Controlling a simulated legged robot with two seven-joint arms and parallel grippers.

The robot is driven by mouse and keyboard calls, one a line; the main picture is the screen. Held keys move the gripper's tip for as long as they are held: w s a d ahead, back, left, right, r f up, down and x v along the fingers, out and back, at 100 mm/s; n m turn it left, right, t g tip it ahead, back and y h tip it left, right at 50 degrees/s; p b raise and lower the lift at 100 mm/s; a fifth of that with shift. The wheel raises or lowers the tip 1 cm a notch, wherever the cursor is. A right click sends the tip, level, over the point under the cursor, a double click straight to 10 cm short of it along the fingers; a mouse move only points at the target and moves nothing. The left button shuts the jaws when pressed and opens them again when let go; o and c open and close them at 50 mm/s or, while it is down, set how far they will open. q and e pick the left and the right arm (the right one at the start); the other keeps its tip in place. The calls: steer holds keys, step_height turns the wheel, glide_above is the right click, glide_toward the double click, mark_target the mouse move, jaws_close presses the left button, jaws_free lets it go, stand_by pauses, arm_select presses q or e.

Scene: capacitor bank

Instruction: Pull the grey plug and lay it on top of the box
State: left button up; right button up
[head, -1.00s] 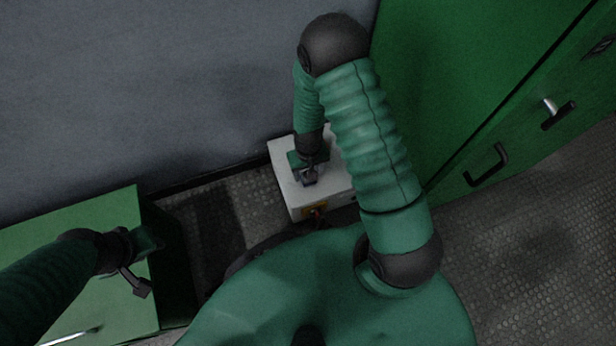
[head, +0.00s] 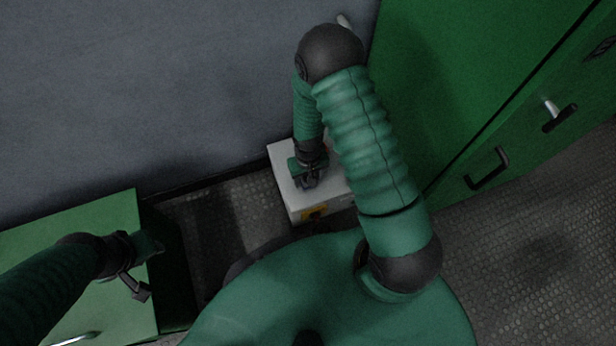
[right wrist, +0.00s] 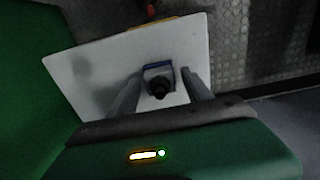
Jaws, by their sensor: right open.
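The pale grey-white box (head: 288,193) stands on the floor by the wall, with a yellow plate (head: 315,213) on its near face. Its top (right wrist: 105,75) fills the middle of the right wrist view. A small grey plug with a blue edge (right wrist: 158,70) and a dark round end appears over the box top, between my right fingers. My right gripper (right wrist: 163,77) is open, with a gap on both sides of the plug. It also shows above the box in the head view (head: 308,184). My left gripper (head: 139,287) hangs over the green cabinet; its finger gap is unclear.
A low green cabinet (head: 85,220) stands at the left. A tall green cabinet (head: 470,80) with black handles (head: 487,169) stands at the right, close to the box. A grey wall (head: 150,90) lies behind. Textured floor (head: 540,240) is clear at right.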

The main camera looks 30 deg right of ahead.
steer(key=shift+p, duration=0.3)
stand_by(0.5)
jaws_close()
stand_by(0.4)
steer(key=shift+r, duration=0.15)
steer(key=shift+r+p, duration=2.85)
steer(key=shift+p, duration=0.05)
